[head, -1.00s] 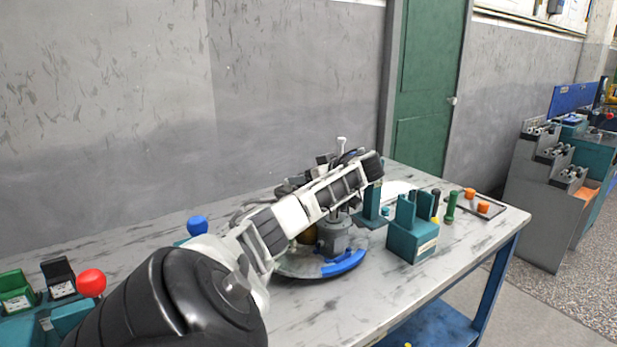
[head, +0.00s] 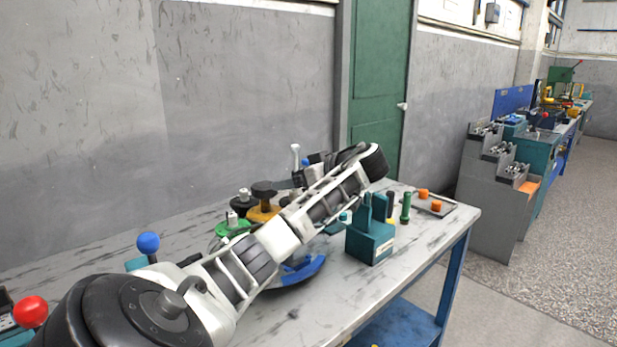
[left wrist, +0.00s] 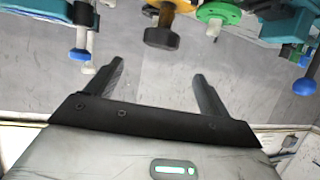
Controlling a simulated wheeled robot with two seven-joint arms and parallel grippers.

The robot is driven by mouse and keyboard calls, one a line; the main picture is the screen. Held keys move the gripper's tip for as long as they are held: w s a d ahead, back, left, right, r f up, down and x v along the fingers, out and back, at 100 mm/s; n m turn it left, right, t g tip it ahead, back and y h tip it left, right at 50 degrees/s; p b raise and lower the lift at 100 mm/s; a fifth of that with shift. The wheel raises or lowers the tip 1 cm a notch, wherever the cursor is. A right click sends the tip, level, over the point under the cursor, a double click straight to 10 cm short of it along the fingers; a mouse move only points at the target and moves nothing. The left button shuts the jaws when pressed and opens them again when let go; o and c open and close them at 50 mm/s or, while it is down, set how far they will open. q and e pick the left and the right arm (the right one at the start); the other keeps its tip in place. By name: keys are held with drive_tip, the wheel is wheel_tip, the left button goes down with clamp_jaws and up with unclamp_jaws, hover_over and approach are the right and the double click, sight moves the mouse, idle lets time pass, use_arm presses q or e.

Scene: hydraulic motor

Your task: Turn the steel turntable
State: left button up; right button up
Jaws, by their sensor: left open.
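The turntable (head: 305,270) sits on the bench, with a blue segment along its front edge. My left arm covers most of it. Near it in the head view stand a yellow-orange part with a black knob (head: 263,190) and a green ring (head: 232,228). My left gripper (left wrist: 159,72) is open and empty in the left wrist view, its two fingers apart. Upside down beyond the fingers are the black knob (left wrist: 161,38), the green ring (left wrist: 218,14) and blue-ended parts. The fingers appear clear of these parts. My right gripper is not in view.
A teal fixture block (head: 370,242) stands right of the turntable. Green, yellow and black pegs and a tray with orange pieces (head: 437,206) lie near the bench's right end. A blue-knobbed lever (head: 148,243) and a red knob (head: 30,311) are at the left. A grey wall is behind.

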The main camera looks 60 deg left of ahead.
use_arm(q)
drive_tip(key=v, duration=0.4)
drive_tip(key=shift+p, duration=0.4)
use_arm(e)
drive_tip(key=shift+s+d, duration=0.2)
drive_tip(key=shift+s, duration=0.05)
